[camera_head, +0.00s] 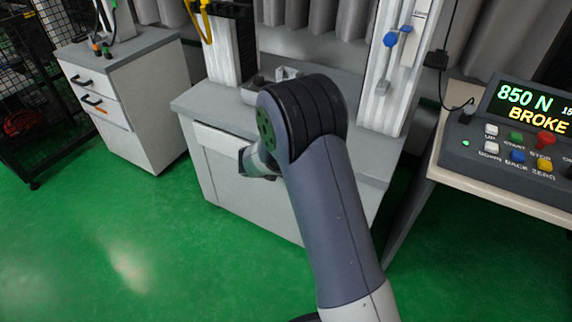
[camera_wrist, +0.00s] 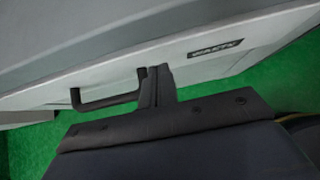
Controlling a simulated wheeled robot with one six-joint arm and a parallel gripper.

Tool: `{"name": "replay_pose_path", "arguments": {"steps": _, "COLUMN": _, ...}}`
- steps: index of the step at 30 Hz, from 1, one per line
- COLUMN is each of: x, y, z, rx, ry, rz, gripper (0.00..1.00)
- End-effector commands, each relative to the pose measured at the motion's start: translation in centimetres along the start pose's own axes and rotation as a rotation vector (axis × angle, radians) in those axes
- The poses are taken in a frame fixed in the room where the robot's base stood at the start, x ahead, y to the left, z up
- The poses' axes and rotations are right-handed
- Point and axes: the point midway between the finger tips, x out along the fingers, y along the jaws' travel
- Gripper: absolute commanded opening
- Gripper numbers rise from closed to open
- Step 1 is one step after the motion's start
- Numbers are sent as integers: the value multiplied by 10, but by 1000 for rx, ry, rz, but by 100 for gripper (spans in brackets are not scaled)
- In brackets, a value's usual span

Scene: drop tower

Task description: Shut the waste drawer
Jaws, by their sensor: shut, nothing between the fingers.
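The waste drawer (camera_wrist: 216,63) has a pale front with a dark label (camera_wrist: 216,48) and a black bar handle (camera_wrist: 107,101) in the wrist view. In the head view part of its front (camera_head: 214,142) shows under the grey bench top, left of my arm. My gripper (camera_wrist: 158,70) is shut and empty. Its fingertips are at the drawer front, just right of the handle and left of the label; I cannot tell if they touch. In the head view my arm hides the fingertips and most of the drawer. How far the drawer stands out is unclear.
A white cabinet (camera_head: 140,115) with two black-handled drawers stands at the left. A control console (camera_head: 515,140) reading 850 N BROKE sits on a table at the right. Tower columns (camera_head: 392,75) rise from the bench top (camera_head: 205,100). The green floor (camera_head: 110,235) at front left is clear.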

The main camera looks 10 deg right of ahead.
Motion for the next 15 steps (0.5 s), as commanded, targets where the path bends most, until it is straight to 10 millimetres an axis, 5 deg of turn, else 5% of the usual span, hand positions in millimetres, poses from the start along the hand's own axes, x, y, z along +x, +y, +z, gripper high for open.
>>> {"name": "replay_pose_path", "arguments": {"steps": 9, "x": -69, "y": 3, "z": -3, "rx": -1, "ry": 1, "rz": 3, "gripper": 0}}
{"name": "replay_pose_path", "arguments": {"steps": 15, "x": -97, "y": 2, "z": -5, "rx": -1, "ry": 2, "rz": 1, "gripper": 0}}
